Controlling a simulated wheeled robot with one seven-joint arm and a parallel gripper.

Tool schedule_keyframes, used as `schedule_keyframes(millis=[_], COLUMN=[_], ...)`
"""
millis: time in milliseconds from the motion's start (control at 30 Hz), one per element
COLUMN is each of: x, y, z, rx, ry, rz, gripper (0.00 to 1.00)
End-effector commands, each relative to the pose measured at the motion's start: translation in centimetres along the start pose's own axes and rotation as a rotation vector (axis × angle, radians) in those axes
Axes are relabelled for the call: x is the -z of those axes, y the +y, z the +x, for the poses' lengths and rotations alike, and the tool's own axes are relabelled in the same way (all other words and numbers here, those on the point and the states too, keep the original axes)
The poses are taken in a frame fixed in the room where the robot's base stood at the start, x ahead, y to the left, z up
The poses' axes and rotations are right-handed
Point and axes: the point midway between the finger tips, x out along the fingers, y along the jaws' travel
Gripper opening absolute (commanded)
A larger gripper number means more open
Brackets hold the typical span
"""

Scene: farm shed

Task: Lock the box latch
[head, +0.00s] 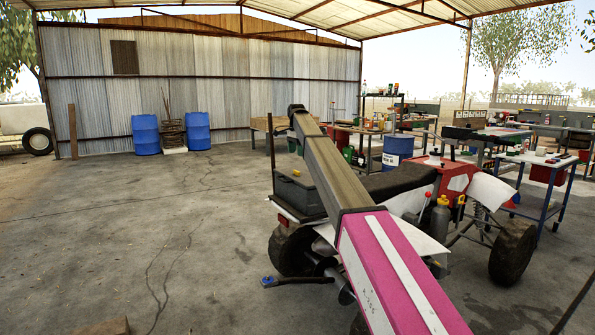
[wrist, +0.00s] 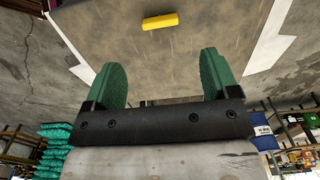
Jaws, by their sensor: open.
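The box (head: 297,194) is dark grey and sits on the rear of a red and white quad bike in the head view. A small yellow piece, apparently the latch (head: 296,172), shows on top of it. In the wrist view a yellow bar (wrist: 160,21) lies on a brownish-grey surface, apparently the box (wrist: 165,62). My gripper (wrist: 160,76) has two green fingers spread wide with nothing between them. The yellow bar is beyond the fingertips, roughly centred between them and apart from both. I cannot make out my gripper in the head view.
The quad bike (head: 455,180) has white fenders and large black wheels. Blue barrels (head: 146,134) stand by the metal wall. Cluttered workbenches (head: 540,160) fill the right side. The concrete floor at left is largely clear.

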Motion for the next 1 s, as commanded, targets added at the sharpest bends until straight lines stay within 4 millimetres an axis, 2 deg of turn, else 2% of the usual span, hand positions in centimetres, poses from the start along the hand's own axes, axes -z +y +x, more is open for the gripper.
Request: schedule_keyframes(millis=[500, 633, 900, 933, 1000], x=[0.0, 0.0, 0.0, 0.0, 0.0], y=[0.1, 0.1, 0.0, 0.0, 0.0], z=[8.4, 9.4, 9.6, 9.6, 9.6], rx=[-0.001, -0.001, 0.000, 0.000, 0.000], ry=[0.000, 0.000, 0.000, 0.000, 0.000], rz=[-0.001, -0.001, -0.001, -0.001, -0.001], gripper=[0.81, 0.81, 0.81, 0.74, 0.52])
